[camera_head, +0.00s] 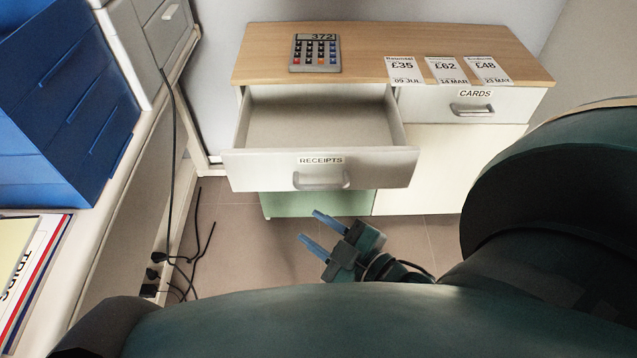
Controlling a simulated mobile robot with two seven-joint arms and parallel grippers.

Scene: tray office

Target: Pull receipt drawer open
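The receipts drawer (245,168), white with a "RECEIPTS" label, stands pulled out from the wood-topped cabinet (260,70), and its inside looks empty. Its grey handle (321,181) is on the front panel, below the label. My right gripper (318,229) is below the handle in the picture, with its two blue fingers apart and nothing between them. It appears clear of the handle. My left gripper is not in view.
The cards drawer (430,104) beside it is shut. A calculator (315,53) and three receipts (447,70) lie on the cabinet top. At left are a white desk (118,215), blue trays (75,110) and hanging cables (172,150). Floor shows before the cabinet.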

